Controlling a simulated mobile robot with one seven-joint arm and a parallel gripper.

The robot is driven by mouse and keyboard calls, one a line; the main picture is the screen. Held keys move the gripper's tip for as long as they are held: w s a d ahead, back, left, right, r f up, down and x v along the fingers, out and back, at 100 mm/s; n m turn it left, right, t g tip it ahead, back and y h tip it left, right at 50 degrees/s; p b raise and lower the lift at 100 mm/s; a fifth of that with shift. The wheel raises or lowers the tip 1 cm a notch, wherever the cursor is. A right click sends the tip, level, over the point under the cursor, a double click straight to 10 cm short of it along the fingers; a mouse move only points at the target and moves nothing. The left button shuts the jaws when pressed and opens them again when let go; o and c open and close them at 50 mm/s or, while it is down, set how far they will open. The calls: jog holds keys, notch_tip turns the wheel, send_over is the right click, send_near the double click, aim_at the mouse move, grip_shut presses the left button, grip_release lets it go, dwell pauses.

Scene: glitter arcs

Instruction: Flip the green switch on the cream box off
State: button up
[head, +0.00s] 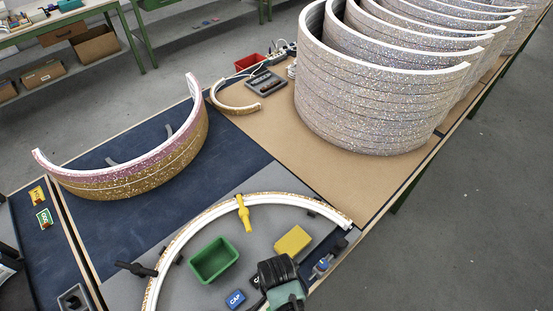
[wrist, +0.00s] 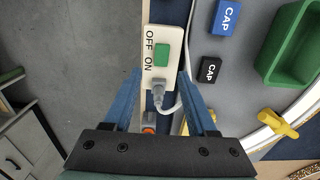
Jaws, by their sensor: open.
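The cream box (wrist: 150,30) shows in the wrist view, with a green switch (wrist: 162,55) on its face. The words OFF and ON are printed beside the switch, OFF nearer the top of the picture. I cannot tell which side of the switch is pressed. A grey plug (wrist: 158,94) with a cord sits in the box's lower end. My gripper (wrist: 160,82) is open, its blue fingers on either side of the box's lower part, with nothing held. In the head view my gripper's dark body is at the bottom, and I cannot make out the box there.
A black cap block (wrist: 210,70), a blue cap block (wrist: 227,17) and a green bin (wrist: 290,50) are to the right in the wrist view. A yellow block (head: 293,241) and a curved white-edged arc (head: 190,228) lie on the grey mat. Large glitter arcs (head: 375,100) stand behind.

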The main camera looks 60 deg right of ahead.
jog(key=shift+f, duration=2.25)
grip_shut()
